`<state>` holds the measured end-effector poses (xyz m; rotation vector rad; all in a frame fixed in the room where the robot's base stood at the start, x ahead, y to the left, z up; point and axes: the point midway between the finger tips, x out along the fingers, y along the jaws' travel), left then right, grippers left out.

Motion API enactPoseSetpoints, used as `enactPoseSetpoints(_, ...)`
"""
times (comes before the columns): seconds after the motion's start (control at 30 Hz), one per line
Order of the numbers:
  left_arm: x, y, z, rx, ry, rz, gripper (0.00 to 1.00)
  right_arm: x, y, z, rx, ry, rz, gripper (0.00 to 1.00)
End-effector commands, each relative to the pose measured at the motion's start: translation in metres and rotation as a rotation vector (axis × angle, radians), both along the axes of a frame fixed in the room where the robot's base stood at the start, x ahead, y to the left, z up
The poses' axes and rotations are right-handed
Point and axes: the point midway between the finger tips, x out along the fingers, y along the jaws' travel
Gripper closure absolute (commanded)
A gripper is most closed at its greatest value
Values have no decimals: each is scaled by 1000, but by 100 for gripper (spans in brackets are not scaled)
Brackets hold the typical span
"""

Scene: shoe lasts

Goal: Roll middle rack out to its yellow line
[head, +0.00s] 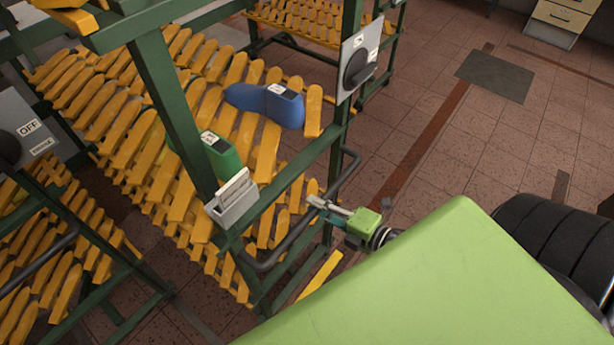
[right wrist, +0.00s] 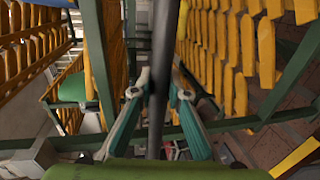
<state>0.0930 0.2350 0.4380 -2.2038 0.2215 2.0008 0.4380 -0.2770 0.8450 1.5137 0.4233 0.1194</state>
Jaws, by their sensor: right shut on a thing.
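The middle rack (head: 160,65) is a green frame with slanted rows of yellow wooden pegs. A blue last (head: 265,104) and a green last (head: 222,155) rest on its pegs. A dark bent handle bar (head: 346,172) runs along its near end. My right gripper (head: 318,204) is at this handle, shut on it; in the right wrist view the dark handle bar (right wrist: 160,60) passes between the fingers (right wrist: 157,92). A yellow line (head: 320,276) lies on the floor beside the rack's near end, partly hidden by my light green body. My left gripper is not in view.
Another pegged rack (head: 50,270) stands close on the left, and one more (head: 305,20) at the back. The rack carries a dial panel (head: 360,57) and a card holder (head: 233,200). Tiled floor (head: 430,140) is free to the right. A cabinet (head: 560,18) stands far right.

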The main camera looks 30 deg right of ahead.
Motion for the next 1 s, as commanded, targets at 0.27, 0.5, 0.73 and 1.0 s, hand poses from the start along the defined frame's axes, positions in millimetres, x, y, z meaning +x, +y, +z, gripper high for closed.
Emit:
enactPoseSetpoints(0.27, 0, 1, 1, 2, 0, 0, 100, -13, -4, -3, -1, 6, -1, 100)
enactPoseSetpoints(0.5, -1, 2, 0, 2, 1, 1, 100, -14, -4, -3, -2, 7, -1, 100)
enactPoseSetpoints(0.73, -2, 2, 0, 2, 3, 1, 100, -14, -4, -3, -2, 7, -1, 67)
enactPoseSetpoints(1.0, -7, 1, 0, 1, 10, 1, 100, -13, -5, -1, -1, 2, 0, 67)
